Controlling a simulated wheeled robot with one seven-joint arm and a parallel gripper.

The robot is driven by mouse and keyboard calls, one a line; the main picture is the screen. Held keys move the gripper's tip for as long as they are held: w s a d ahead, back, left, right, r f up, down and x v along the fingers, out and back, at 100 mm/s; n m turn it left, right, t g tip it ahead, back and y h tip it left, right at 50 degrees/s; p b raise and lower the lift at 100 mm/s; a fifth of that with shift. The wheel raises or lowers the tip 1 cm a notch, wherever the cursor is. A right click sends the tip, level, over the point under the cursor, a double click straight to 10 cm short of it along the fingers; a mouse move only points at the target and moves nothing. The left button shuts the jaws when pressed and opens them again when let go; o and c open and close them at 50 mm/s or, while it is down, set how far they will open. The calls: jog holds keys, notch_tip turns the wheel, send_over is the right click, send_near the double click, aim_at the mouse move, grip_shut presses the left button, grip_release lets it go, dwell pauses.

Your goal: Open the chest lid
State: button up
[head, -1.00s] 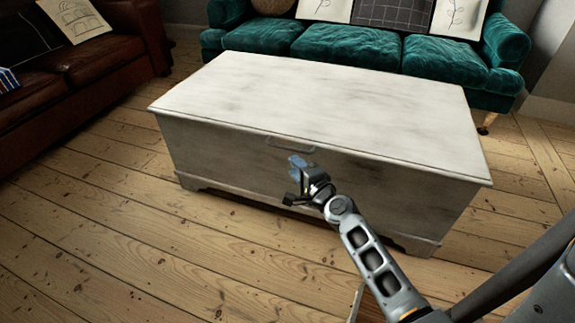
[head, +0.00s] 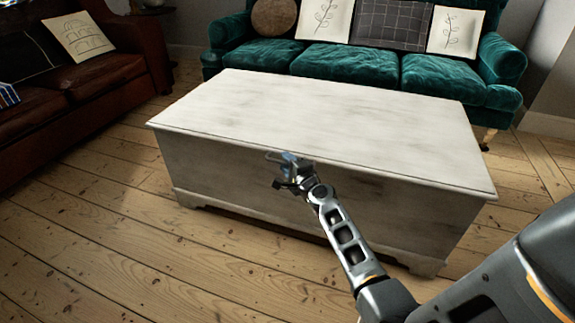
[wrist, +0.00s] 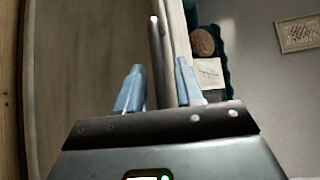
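The pale, weathered wooden chest (head: 225,175) stands on the floorboards with its flat lid (head: 320,110) closed. In the head view my gripper (head: 287,160) is at the front face, just under the lid's front edge, and hides the handle. In the wrist view the picture is turned sideways, with the chest front (wrist: 85,80) on the left. The bar handle (wrist: 157,60) runs between the two blue fingertips of my gripper (wrist: 160,82). The fingers are open, with a gap on both sides of the bar. I cannot tell whether either finger touches it.
A teal sofa (head: 345,65) with several cushions stands close behind the chest. A brown leather sofa (head: 100,75) is at the left. The floor (head: 120,240) in front and to the left of the chest is clear.

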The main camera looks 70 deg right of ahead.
grip_shut()
dwell(0.6)
